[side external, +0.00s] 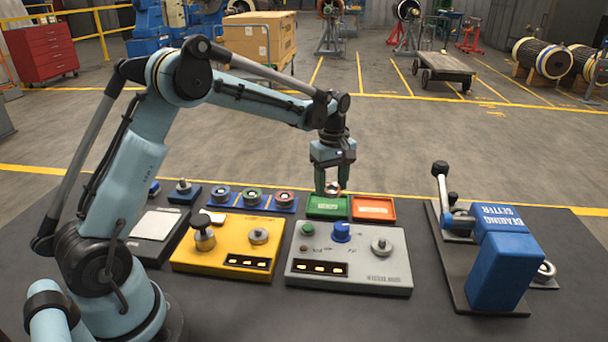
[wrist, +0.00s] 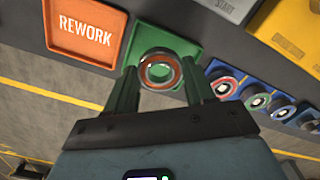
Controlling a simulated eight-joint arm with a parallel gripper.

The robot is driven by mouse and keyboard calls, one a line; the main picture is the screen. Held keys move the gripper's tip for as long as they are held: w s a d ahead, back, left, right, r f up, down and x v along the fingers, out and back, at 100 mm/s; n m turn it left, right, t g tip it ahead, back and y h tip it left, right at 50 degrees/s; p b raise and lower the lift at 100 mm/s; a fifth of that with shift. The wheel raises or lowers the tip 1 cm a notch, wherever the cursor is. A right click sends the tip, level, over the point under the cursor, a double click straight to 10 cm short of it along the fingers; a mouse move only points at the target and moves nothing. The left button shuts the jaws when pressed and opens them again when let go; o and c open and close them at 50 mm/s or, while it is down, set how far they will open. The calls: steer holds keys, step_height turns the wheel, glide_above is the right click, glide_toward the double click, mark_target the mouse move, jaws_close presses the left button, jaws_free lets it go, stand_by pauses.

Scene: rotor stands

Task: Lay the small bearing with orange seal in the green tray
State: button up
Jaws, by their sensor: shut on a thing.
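My gripper (side external: 334,188) is shut on a small bearing (wrist: 160,70) with an orange ring and a shiny metal centre. The bearing also shows between the fingertips in the side view (side external: 333,187). In the wrist view it sits between the two green fingers, in front of the green tray (wrist: 183,30). In the side view the green tray (side external: 318,209) is just below the fingertips, on the dark bench. The bearing appears to be held over the tray; the exact gap below it is hard to tell.
An orange tray (side external: 374,209), labelled REWORK in the wrist view (wrist: 85,28), adjoins the green tray. Bearings with coloured seals (side external: 252,194) stand left of it. A grey control box (side external: 350,270) and yellow box (side external: 225,245) lie in front. A blue bearing setter (side external: 503,270) stands right.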

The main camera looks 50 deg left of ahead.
mark_target(328, 189)
steer(key=shift+w+a+f, duration=0.3)
steer(key=shift+a+f, duration=0.2)
steer(key=shift+a, duration=0.2)
steer(key=shift+f, duration=2)
steer(key=shift+f, duration=0.15)
steer(key=o, duration=1.1)
